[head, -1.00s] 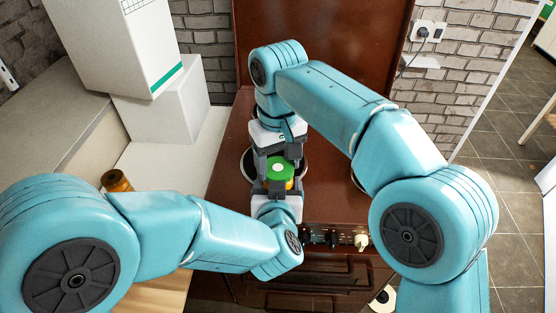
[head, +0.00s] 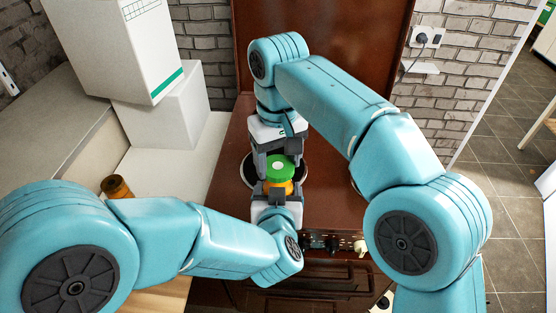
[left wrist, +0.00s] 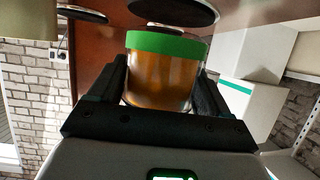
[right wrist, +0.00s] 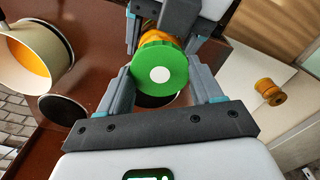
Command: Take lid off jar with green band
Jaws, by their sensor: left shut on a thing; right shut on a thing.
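The amber jar (head: 279,187) is in the middle of the head view, above the brown stove top, with a green lid (head: 279,165) marked by a white dot. My left gripper (head: 277,194) is shut on the jar's body from the near side. In the left wrist view the amber jar body (left wrist: 158,85) sits between its fingers, with green at its top. My right gripper (head: 278,157) reaches from the far side and is shut on the lid. In the right wrist view the green lid (right wrist: 160,75) lies between its fingers. I cannot tell whether lid and jar are apart.
The brown stove top (head: 226,175) has dark burners. A pale pot with orange contents (right wrist: 30,58) shows in the right wrist view. Knobs (head: 359,247) line the stove's front.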

